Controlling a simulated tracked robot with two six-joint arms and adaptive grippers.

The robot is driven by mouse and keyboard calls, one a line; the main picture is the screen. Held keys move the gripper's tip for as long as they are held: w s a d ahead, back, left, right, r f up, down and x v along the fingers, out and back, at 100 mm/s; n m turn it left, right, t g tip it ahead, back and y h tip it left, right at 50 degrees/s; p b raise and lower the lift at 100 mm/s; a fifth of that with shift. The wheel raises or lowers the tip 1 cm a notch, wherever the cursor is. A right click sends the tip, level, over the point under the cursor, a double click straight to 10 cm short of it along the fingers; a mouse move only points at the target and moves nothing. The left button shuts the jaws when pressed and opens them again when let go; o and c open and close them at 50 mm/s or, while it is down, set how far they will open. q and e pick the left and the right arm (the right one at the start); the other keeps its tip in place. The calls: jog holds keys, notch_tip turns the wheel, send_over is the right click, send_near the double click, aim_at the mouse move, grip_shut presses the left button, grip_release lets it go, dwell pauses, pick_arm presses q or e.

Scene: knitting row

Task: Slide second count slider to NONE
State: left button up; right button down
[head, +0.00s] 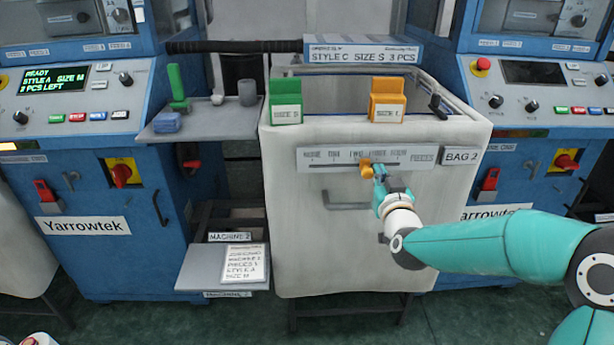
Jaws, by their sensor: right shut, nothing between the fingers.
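The count slider is a white strip (315,160) with a slot on the front of the white bag (300,240), beside the label BAG 2 (461,156). The small print above the slot is mostly too blurred to read, so I cannot tell which mark the knob stands at. My right gripper (378,173) is shut and empty, with its tips at the right side of the knob. I cannot tell whether they touch it. My left gripper is not in view.
A green holder (286,104) and an orange holder (387,101) hang on the bag's front rim, above the strip. A grey shelf (200,124) with small items is to the left. Blue machines (100,215) flank the bag. A note (245,263) lies on a lower shelf.

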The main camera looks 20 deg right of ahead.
aim_at(333, 167)
jog(key=shift+w+a, duration=0.2)
jog(key=shift+a, duration=0.6)
jog(key=shift+w+a, duration=0.15)
jog(key=shift+a, duration=0.7)
jog(key=shift+w+a, duration=0.2)
jog(key=shift+a, duration=0.6)
jog(key=shift+w+a+p, duration=0.1)
jog(key=shift+w+a, duration=0.15)
jog(key=shift+a, duration=0.8)
jog(key=shift+w+a+p, duration=0.15)
jog(key=shift+w+a, duration=0.15)
jog(key=shift+a, duration=0.8)
jog(key=shift+w+a+p, duration=0.1)
jog(key=shift+w+a, duration=0.15)
jog(key=shift+a, duration=0.8)
jog(key=shift+d, duration=0.15)
jog(key=shift+s+d+b, duration=0.2)
jog(key=shift+d+b, duration=0.15)
jog(key=shift+d, duration=0.15)
jog(key=b+v, duration=0.2)
jog(key=v, duration=0.6)
